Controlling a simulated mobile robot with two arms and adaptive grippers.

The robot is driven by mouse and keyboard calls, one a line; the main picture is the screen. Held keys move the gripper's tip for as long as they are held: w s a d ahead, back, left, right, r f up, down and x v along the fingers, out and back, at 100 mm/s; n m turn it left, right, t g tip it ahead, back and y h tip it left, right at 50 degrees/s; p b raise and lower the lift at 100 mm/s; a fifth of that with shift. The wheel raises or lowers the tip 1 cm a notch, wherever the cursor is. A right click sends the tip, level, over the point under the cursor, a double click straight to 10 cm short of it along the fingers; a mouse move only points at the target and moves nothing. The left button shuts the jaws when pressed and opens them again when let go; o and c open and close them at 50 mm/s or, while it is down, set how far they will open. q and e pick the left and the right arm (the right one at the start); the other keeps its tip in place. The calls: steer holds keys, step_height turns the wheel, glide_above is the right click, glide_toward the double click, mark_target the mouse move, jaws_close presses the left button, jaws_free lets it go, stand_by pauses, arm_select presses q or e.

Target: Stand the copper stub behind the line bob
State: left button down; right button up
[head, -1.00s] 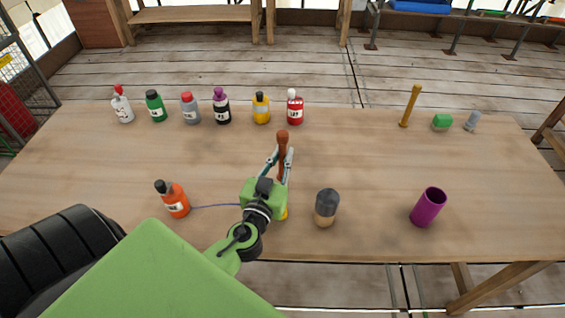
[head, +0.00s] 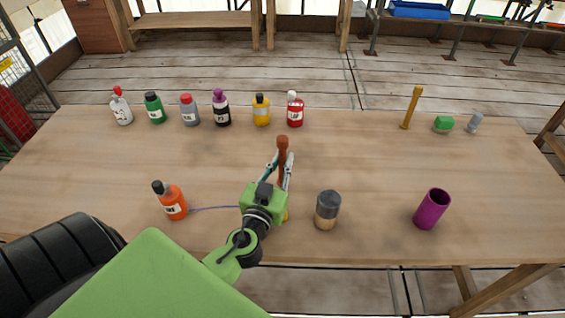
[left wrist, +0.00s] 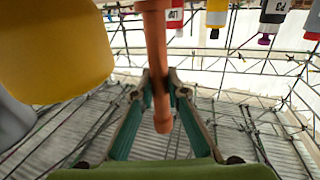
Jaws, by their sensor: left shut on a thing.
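The copper stub (head: 282,144), a slim reddish-brown rod, stands roughly upright in my left gripper (head: 283,161). The fingers are shut on it; in the left wrist view, the gripper (left wrist: 159,83) holds the stub (left wrist: 155,38) between its tips. A yellow thing (head: 287,215), mostly hidden behind my gripper, seems to be the line bob. A blue line (head: 215,207) runs left from behind the gripper toward an orange bottle. A large yellow body (left wrist: 55,45) fills the upper left of the wrist view, probably the same thing. My right gripper is not in view.
The orange bottle (head: 171,202) stands left; a grey-and-tan cylinder (head: 327,211) and a purple cup (head: 432,209) stand right. Several bottles (head: 222,108) line the back. The table's middle right is clear.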

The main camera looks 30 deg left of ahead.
arm_select(q)
steer(key=c, duration=2)
jaws_free()
steer(key=shift+s+f, duration=0.1)
steer(key=shift+f, duration=0.3)
steer(key=shift+d+f, duration=0.1)
steer(key=shift+r+p, duration=0.25)
steer(key=shift+p, duration=0.2)
steer(key=shift+r+p, duration=0.35)
steer(key=shift+p, duration=0.1)
steer(key=shift+r+b+v, duration=0.2)
steer(key=shift+b+v, duration=1.25)
steer(key=shift+v, duration=1.5)
steer(key=shift+r+b+v, duration=0.15)
steer(key=shift+b+v, duration=1.3)
steer(key=shift+v, duration=1.5)
